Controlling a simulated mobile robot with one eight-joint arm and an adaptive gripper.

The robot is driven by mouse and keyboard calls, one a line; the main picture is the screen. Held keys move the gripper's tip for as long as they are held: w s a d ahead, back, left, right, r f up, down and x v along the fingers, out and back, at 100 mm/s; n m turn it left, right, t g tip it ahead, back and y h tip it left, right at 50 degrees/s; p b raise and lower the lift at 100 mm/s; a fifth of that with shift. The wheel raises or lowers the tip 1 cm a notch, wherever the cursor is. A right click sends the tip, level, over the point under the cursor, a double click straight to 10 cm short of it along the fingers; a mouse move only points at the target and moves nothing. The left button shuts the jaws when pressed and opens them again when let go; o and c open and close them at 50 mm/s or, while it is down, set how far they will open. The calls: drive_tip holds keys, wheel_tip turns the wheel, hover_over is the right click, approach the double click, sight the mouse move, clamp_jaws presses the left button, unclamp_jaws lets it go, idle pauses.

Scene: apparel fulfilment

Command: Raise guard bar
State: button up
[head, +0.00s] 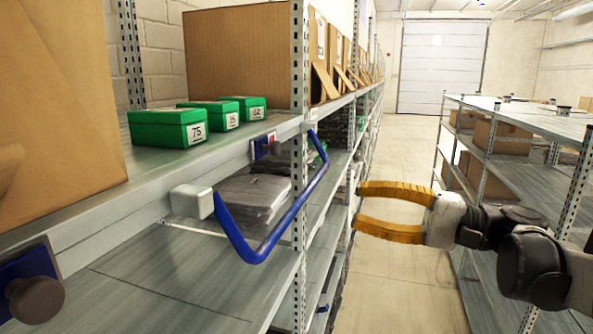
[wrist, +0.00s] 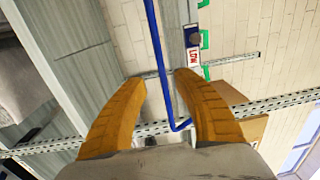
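The blue guard bar (head: 262,248) is a U-shaped bar on the front of the left shelf in the head view. It runs from a white block (head: 191,201) to the shelf upright and slopes down and outward below the shelf edge. My gripper (head: 357,207) is to the right of the bar, in the aisle, with its two yellow fingers apart and nothing between them. In the wrist view the bar (wrist: 156,45) runs lengthwise through the gap between my open fingers (wrist: 160,80), apparently beyond them. I cannot tell the exact distance.
Green boxes (head: 165,129) with number labels stand on the shelf (head: 100,205) above the bar. Grey bagged garments (head: 250,197) lie on the level behind the bar. A blue-and-red latch-like part (head: 267,146) is on the shelf edge. Another rack (head: 540,120) stands right; the aisle floor (head: 400,280) is clear.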

sight(304, 190)
drive_tip(key=p+x, duration=0.1)
drive_tip(key=x, duration=0.9)
drive_tip(key=shift+w+a+r+p, duration=0.1)
drive_tip(key=shift+a+r+p, duration=0.05)
drive_tip(key=shift+a+p, duration=0.25)
clamp_jaws()
